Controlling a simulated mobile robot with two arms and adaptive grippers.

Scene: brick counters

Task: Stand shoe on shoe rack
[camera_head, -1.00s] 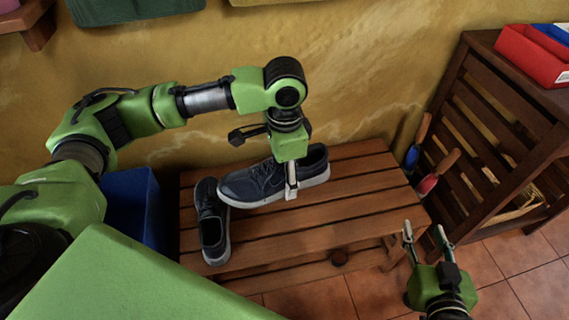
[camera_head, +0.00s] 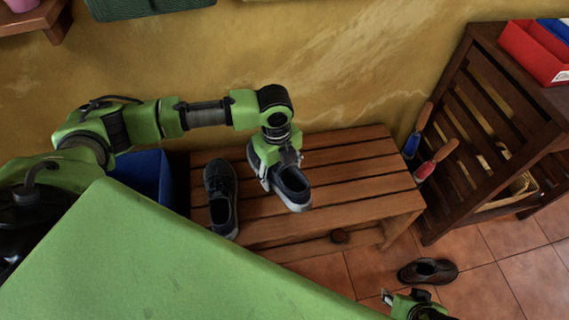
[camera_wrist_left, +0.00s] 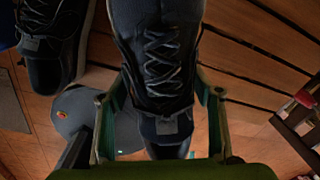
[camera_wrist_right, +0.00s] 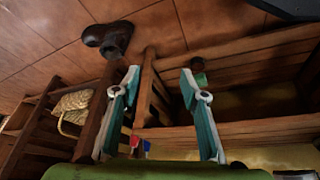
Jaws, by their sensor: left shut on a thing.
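A dark blue sneaker with a pale sole (camera_head: 291,190) is over the slatted wooden shoe rack (camera_head: 352,182), its heel toward me. My left gripper (camera_head: 277,176) is shut on it, with a finger on either side; its laces show between the fingers in the left wrist view (camera_wrist_left: 160,65). I cannot tell whether its sole touches the slats. The matching sneaker (camera_head: 221,196) stands upright to its left, at the rack's left end. A brown shoe (camera_head: 428,271) is on the tiled floor right of the rack. My right gripper (camera_wrist_right: 158,90) is open and empty, low at the front right.
A blue bin (camera_head: 140,178) is left of the rack. A dark wooden slatted shelf (camera_head: 490,110) with a red tray (camera_head: 535,52) on top stands at the right. Hand tools with wooden handles (camera_head: 437,158) are by its side. The rack's right half is clear.

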